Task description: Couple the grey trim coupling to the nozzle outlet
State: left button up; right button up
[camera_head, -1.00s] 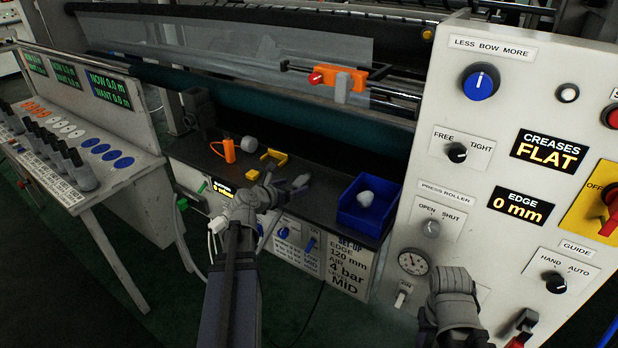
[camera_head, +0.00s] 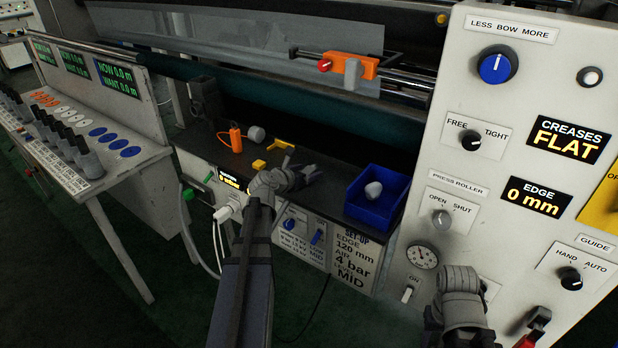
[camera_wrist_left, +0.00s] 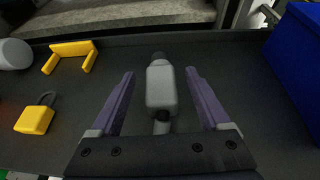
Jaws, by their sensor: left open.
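A grey block-shaped fitting (camera_wrist_left: 161,88) with a dark tip and a dark ring lies on the dark shelf in the left wrist view; it looks like the trim coupling. My left gripper (camera_wrist_left: 160,92) is open, with one purple-grey finger on each side of it and visible gaps. In the head view my left gripper (camera_head: 293,178) is over the shelf, left of the blue bin, and hides most of the fitting. I cannot make out the nozzle outlet for certain.
A blue bin (camera_head: 370,210) with a pale lump stands right of the left gripper. A yellow bracket (camera_wrist_left: 70,54), a yellow padlock-like piece (camera_wrist_left: 35,118) and a grey round piece (camera_wrist_left: 14,54) lie to the left. The white control panel (camera_head: 500,130) stands at right.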

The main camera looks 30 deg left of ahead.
pick_arm(q)
jog(key=shift+x, duration=0.95)
jog(key=shift+s, duration=0.1)
grip_shut()
